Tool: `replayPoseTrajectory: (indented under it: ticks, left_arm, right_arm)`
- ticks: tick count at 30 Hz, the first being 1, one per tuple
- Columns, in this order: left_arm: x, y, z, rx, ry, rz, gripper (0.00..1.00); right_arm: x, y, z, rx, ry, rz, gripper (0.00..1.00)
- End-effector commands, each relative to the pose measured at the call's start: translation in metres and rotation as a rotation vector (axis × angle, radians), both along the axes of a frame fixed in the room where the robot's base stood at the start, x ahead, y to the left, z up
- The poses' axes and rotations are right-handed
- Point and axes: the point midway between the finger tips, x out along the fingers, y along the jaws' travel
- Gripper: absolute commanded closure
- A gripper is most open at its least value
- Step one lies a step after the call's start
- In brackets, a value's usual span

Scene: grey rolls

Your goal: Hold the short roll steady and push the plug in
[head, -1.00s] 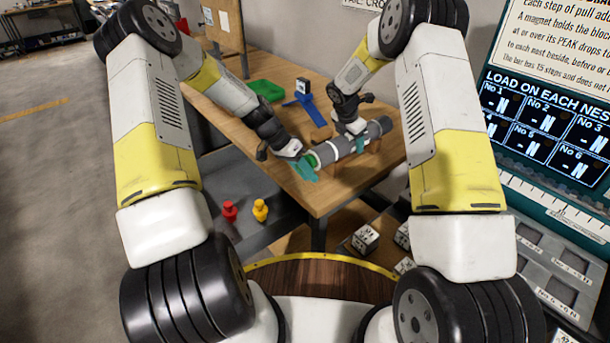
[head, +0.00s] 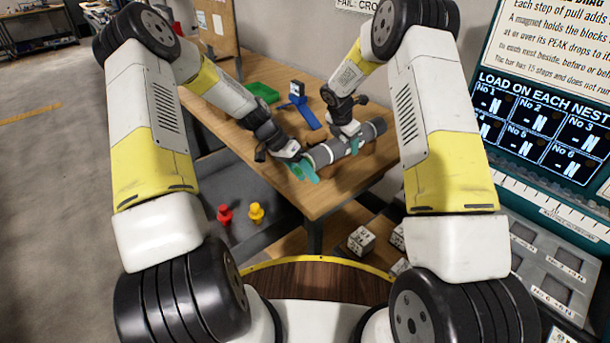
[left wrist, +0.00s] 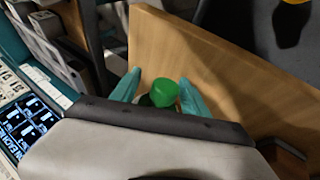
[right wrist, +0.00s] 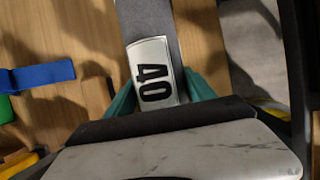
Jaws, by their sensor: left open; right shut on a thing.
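The grey roll (head: 371,131) lies along the wooden table, with pale bands near its left end. My right gripper (head: 347,143) is shut on it from above. In the right wrist view the roll (right wrist: 148,22) with a "40" label runs between the teal fingers (right wrist: 157,98). My left gripper (head: 303,170) is at the roll's left end, near the table's front edge. In the left wrist view its teal fingers (left wrist: 160,90) are open on either side of the green plug (left wrist: 164,92). I cannot tell how deep the plug sits in the roll.
A green tray (head: 263,92) and a blue stand (head: 300,105) are farther back on the table. Red (head: 225,214) and yellow (head: 256,212) pieces stand on a lower grey surface. Marked blocks (head: 361,240) lie below the table at the right.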

Motion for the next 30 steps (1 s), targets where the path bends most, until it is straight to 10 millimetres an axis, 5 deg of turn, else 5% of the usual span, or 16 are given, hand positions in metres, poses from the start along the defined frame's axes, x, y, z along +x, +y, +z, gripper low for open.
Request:
replayPoseTrajectory:
  ticks: [18,30]
  left_arm:
    - [0.003,0.06,0.088,0.0,-0.002,0.002,0.47]
    - [0.002,0.066,0.098,0.0,0.0,0.0,0.47]
  right_arm:
    - [0.0,0.001,0.0,0.001,-0.001,0.001,0.91]
    - [0.0,0.001,0.0,0.001,-0.001,0.001,0.91]
